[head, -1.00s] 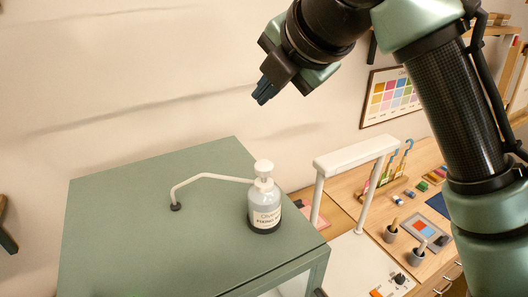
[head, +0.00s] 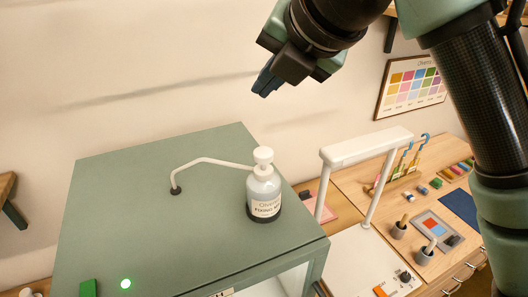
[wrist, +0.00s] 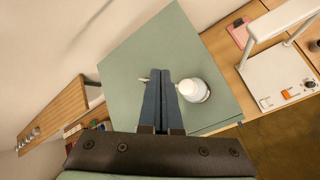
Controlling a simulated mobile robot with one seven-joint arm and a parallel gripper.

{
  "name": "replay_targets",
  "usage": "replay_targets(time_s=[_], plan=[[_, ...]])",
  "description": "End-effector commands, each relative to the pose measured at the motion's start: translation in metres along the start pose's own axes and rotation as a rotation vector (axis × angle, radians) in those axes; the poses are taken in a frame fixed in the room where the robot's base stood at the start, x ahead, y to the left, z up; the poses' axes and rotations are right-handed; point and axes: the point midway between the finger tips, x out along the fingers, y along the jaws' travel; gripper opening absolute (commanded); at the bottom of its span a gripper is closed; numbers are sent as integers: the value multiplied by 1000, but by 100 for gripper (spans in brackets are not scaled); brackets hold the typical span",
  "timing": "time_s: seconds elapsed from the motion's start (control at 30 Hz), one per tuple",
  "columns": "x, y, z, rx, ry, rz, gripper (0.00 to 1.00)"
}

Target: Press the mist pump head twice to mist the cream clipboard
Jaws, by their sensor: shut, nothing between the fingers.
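The mist bottle (head: 264,197) stands upright on the green cabinet top (head: 150,225), near its right edge. Its white pump head (head: 263,155) is on top, and a thin white tube (head: 210,161) runs from it to a small dark nozzle at the left. My gripper (head: 264,86) is shut and empty, held in the air well above the bottle. In the wrist view my fingers (wrist: 159,80) point down at the cabinet top, with the bottle (wrist: 192,90) just to their right. I cannot make out a cream clipboard in either view.
A white arch-shaped stand (head: 368,146) rises right of the cabinet. The wooden bench (head: 350,185) holds pestles in grey cups, brushes and colour blocks. The cabinet top is otherwise mostly clear.

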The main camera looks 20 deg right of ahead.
Motion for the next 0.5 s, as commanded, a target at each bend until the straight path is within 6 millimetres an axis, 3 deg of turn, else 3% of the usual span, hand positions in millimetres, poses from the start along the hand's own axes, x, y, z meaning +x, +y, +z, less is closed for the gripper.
replay_targets(time_s=[0.5], plan=[[50, -36, -37, 1, 1, 1, 0]])
